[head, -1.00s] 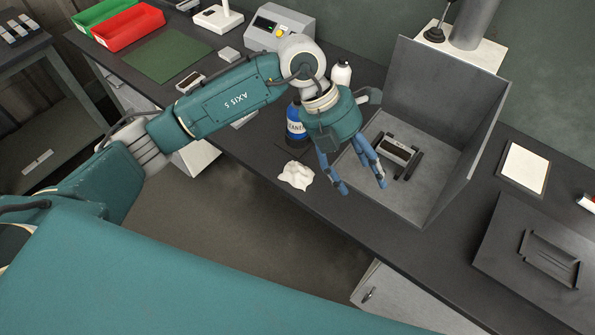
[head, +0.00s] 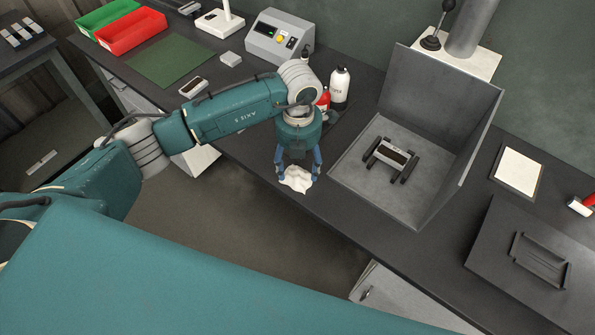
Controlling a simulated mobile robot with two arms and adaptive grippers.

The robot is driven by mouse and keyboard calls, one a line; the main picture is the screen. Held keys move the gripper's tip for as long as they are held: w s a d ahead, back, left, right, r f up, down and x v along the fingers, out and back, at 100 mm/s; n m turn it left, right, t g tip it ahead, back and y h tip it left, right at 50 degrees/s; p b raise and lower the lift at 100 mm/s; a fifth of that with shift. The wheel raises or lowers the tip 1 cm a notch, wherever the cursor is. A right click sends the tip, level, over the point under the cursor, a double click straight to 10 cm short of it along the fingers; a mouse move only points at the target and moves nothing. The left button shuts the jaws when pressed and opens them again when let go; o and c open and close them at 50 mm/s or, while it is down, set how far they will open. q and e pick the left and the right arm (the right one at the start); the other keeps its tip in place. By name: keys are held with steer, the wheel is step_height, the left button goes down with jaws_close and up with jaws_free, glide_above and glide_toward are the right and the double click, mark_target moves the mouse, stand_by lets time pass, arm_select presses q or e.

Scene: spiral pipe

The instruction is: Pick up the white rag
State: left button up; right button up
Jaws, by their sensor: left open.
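The white rag (head: 297,180) lies crumpled near the front edge of the dark workbench (head: 260,151). My left gripper (head: 298,174) is open and points down over the rag, with one blue finger at its left side and one at its right. Whether the fingers touch the cloth I cannot tell. The rag's back part is hidden under the gripper. My right gripper is not in view.
A grey open-sided metal box (head: 375,193) stands right of the rag, holding a small device (head: 391,155) on a dark stand. White and red bottles (head: 339,88) stand behind my gripper. A control box (head: 279,37) is farther back.

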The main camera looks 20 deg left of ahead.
mark_target(298, 171)
arm_select(q)
steer(key=shift+f, duration=1)
steer(key=c, duration=1.2)
steer(key=shift+r, duration=0.15)
steer(key=shift+c, duration=0.2)
steer(key=shift+r, duration=0.6)
step_height(298, 171, up, 19)
steer(key=b, duration=0.4)
steer(key=shift+f+b, duration=0.2)
steer(key=shift+b, duration=0.1)
